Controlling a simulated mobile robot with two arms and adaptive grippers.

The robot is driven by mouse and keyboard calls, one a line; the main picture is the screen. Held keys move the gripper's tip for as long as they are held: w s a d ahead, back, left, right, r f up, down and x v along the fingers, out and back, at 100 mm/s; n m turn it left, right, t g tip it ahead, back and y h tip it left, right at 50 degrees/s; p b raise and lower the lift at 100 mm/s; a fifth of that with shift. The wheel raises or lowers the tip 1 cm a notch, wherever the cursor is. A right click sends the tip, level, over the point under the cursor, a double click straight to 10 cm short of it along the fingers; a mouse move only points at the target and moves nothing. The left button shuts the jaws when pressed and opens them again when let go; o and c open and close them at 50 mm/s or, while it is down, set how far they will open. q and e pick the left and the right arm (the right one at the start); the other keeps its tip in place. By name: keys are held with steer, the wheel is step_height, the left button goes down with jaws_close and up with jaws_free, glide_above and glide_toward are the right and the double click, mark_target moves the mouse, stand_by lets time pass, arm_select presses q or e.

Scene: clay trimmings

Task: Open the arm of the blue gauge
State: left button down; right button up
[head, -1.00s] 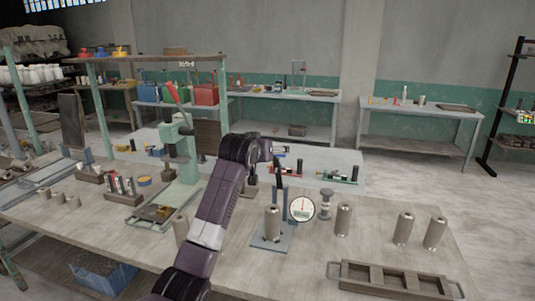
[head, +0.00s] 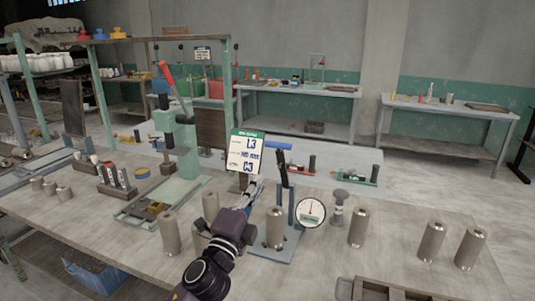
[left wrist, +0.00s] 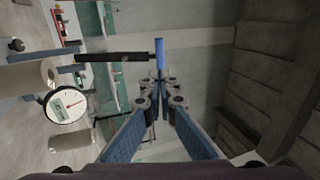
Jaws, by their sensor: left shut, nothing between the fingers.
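The blue gauge stands on the workbench, with a blue-grey base (head: 277,248) and a round white dial (head: 311,212). Its black arm (head: 282,172) stands nearly upright and ends in a blue crossbar handle (head: 278,145). A grey-brown cylinder (head: 275,228) stands on the gauge's base. My left gripper (head: 254,185) is shut and empty, just left of the arm and lower than the handle. In the left wrist view, the blue handle (left wrist: 160,53) shows just beyond my fingertips (left wrist: 160,82); I cannot tell whether they touch. My right gripper is not in view.
A white and green card (head: 245,155) stands behind my left gripper. Several cylinders (head: 358,228) stand on the bench right of the gauge. A wooden tray (head: 375,290) lies at the front right.

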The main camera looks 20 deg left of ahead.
mark_target(275, 147)
arm_select(q)
steer(key=p+x, duration=0.2)
steer(key=x, duration=0.8)
steer(key=shift+w+r, duration=0.15)
steer(key=shift+w, duration=0.05)
steer(key=shift+w+r+p, duration=0.1)
steer(key=shift+w+p, duration=0.25)
steer(key=shift+w, duration=0.6)
steer(key=shift+r, duration=0.1)
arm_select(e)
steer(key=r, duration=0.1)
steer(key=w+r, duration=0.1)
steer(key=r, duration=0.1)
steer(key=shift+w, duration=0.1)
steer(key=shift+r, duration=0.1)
